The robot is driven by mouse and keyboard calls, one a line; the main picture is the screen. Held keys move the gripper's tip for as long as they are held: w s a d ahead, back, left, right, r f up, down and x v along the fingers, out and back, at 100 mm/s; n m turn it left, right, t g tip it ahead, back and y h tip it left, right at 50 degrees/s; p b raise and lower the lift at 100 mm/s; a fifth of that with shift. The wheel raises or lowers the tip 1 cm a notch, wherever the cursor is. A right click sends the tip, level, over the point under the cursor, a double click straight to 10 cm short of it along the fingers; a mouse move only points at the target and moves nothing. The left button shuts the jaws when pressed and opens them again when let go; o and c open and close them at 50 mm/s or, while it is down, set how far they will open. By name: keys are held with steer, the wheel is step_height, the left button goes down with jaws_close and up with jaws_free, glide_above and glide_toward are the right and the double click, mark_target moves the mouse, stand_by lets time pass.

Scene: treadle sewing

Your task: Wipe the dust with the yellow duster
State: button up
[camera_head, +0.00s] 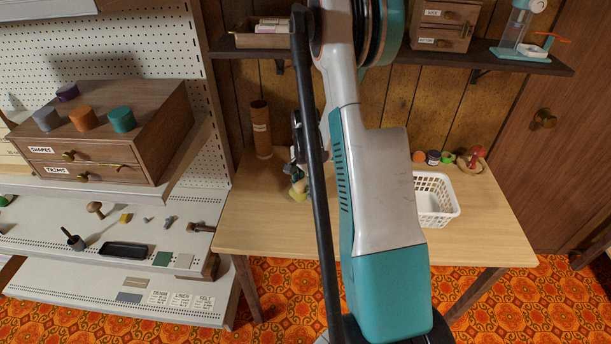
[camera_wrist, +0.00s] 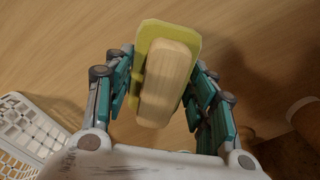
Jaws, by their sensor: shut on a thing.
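The yellow duster (camera_wrist: 187,33) has a yellow-green pad and a pale wooden grip block (camera_wrist: 166,84). In the wrist view it sits between the two teal fingers of my gripper (camera_wrist: 162,88), which is shut on it. In the head view the duster (camera_head: 299,194) shows small at the left part of the wooden table (camera_head: 262,225), just left of my arm. My gripper (camera_head: 298,172) is partly hidden there behind my arm. I cannot tell whether the pad touches the tabletop. No dust can be made out in either view.
A white basket (camera_head: 437,197) stands on the table's right side and also shows in the wrist view (camera_wrist: 30,130). A brown cylinder (camera_head: 260,130) stands at the back left. Several small jars (camera_head: 433,157) and a pincushion bowl (camera_head: 473,160) line the back right. A shelf (camera_head: 500,58) hangs above.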

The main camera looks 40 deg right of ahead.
steer(key=shift+r+p, duration=0.9)
steer(key=shift+r, duration=1.1)
